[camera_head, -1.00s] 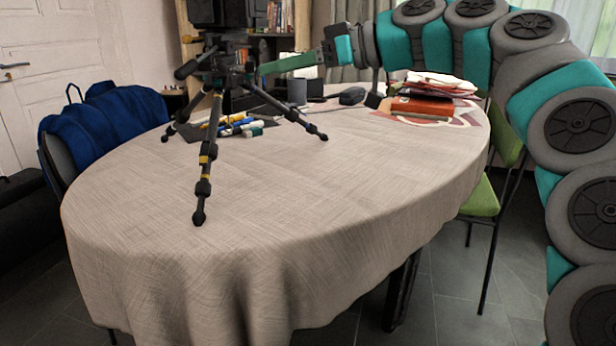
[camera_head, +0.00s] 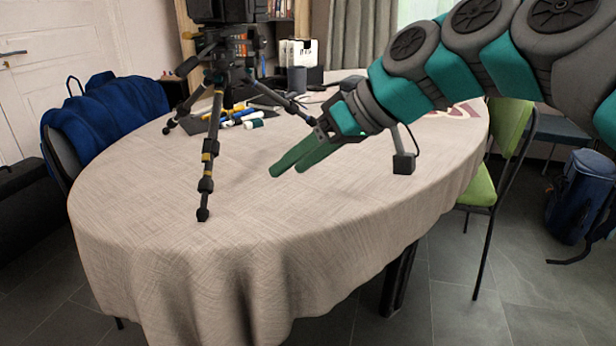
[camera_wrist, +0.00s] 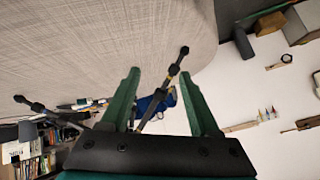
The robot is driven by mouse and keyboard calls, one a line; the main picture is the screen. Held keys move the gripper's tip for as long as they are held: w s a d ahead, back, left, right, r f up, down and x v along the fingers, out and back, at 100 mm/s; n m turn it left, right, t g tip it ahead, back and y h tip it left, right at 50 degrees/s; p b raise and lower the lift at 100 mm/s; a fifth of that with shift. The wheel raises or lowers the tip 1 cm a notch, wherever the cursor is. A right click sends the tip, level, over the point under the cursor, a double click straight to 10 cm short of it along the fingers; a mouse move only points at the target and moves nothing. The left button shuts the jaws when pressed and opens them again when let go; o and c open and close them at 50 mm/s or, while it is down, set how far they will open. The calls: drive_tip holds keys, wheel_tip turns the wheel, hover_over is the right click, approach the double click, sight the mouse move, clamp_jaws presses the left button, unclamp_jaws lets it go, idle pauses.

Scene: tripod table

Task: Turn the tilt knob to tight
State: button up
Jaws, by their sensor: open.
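A black tripod (camera_head: 211,140) with yellow-marked legs stands on the round table, with a dark camera body on its head at the top of the head view. A handle with a dark grip (camera_head: 187,67) points left from the tripod head. I cannot pick out the tilt knob for certain. My gripper (camera_head: 284,172) has green fingers, is open and empty, and hangs over the table to the right of the tripod, apart from it and lower than its head. In the wrist view, tripod legs (camera_wrist: 174,73) show beyond and between my open fingers (camera_wrist: 159,80).
The table (camera_head: 150,230) has a beige cloth, and its front is clear. Markers (camera_head: 240,117) lie on a dark sheet under the tripod. A grey cup (camera_head: 297,80) stands behind. A blue-covered chair (camera_head: 105,120) is at left, a green chair (camera_head: 480,185) at right.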

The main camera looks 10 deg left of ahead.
drive_tip(key=shift+s+d+f+m+h, duration=0.25)
drive_tip(key=shift+s+d+f, duration=0.2)
drive_tip(key=shift+f, duration=0.2)
drive_tip(key=shift+s+d+f+m+h, duration=0.25)
drive_tip(key=shift+s+d+f, duration=0.15)
drive_tip(key=shift+f, duration=0.25)
